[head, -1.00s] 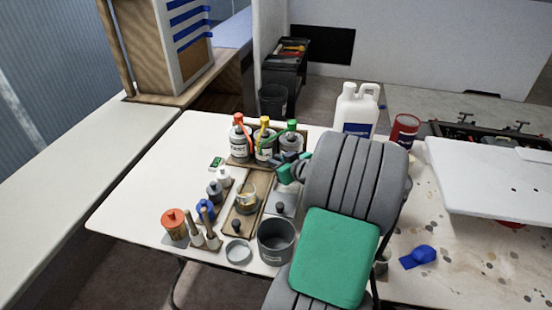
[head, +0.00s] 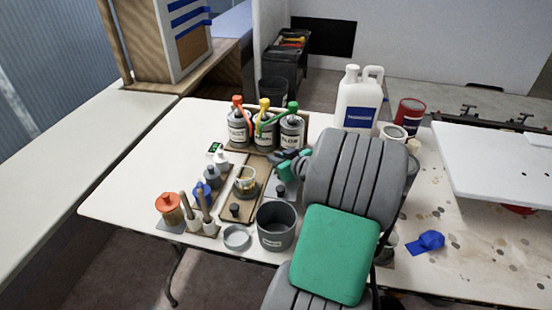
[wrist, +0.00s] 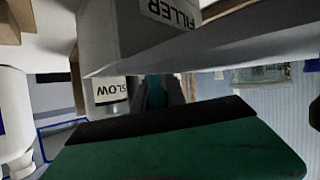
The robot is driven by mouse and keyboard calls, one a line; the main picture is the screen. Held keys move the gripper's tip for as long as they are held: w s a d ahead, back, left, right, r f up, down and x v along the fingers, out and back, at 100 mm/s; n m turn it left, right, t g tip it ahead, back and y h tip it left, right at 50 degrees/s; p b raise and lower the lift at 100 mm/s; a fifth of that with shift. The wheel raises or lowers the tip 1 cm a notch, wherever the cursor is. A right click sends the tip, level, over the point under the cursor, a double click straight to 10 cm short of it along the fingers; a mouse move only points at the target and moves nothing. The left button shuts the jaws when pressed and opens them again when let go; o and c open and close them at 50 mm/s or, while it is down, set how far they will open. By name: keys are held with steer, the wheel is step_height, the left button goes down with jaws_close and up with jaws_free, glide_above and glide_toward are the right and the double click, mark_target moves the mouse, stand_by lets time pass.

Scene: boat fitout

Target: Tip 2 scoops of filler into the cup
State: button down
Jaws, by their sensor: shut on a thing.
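In the wrist view a container labelled FILLER (wrist: 175,15) is close at the top, and a bottle labelled SLOW (wrist: 108,90) is farther off. The scoop's bowl is not clearly visible.
Three pump bottles (head: 264,130) stand behind the cup. A white jug (head: 358,102), a red can (head: 409,112) and a blue cloth (head: 426,242) are at right. The table's left part is clear.

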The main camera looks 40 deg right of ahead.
steer(key=shift+s+a+f, duration=0.1)
steer(key=shift+s+f, duration=0.05)
steer(key=shift+f, duration=0.3)
steer(key=shift+r+p, duration=2.3)
steer(key=shift+r, duration=2.2)
steer(key=shift+r, duration=0.1)
